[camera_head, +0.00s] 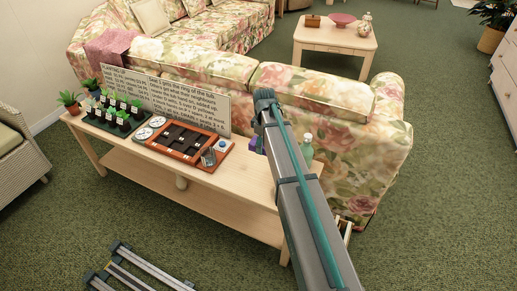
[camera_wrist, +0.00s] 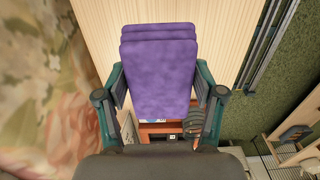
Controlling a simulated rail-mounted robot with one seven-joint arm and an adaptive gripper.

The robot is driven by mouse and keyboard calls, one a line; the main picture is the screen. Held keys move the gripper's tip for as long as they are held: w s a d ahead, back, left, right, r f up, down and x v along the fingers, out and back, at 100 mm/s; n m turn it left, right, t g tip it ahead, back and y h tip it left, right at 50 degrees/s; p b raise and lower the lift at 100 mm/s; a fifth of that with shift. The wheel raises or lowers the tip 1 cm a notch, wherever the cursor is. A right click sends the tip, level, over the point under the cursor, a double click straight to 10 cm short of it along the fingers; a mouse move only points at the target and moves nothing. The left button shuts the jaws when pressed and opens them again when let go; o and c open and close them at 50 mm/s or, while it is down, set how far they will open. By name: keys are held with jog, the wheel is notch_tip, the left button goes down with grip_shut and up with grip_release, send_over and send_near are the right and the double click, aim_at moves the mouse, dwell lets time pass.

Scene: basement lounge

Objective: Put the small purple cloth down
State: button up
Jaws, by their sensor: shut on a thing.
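The small purple cloth (camera_wrist: 160,70) is a folded, layered pad in the wrist view. My gripper (camera_wrist: 160,88) is shut on it, with one finger on each side. The cloth hangs over the pale wooden console table (camera_wrist: 110,35); whether it touches the top I cannot tell. In the head view only a bit of the purple cloth (camera_head: 253,145) shows at the left of my arm, above the right part of the console table (camera_head: 245,190). My arm hides the fingers there.
A greenish bottle (camera_head: 306,148) stands right of my arm. A floral sofa (camera_head: 335,125) backs the table.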

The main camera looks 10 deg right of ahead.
jog(key=w+f, duration=0.2)
jog(key=w, duration=0.1)
jog(key=w+f, duration=0.5)
jog(key=w, duration=0.1)
jog(key=shift+w+d+f+p, duration=0.2)
jog(key=shift+w+f+p, duration=0.05)
jog(key=shift+f+p, duration=0.1)
jog(key=shift+w+f, duration=0.1)
jog(key=shift+f, duration=1.6)
jog(key=shift+f, duration=0.15)
jog(key=o, duration=1)
notch_tip(320, 180, up, 12)
jog(key=shift+r, duration=0.15)
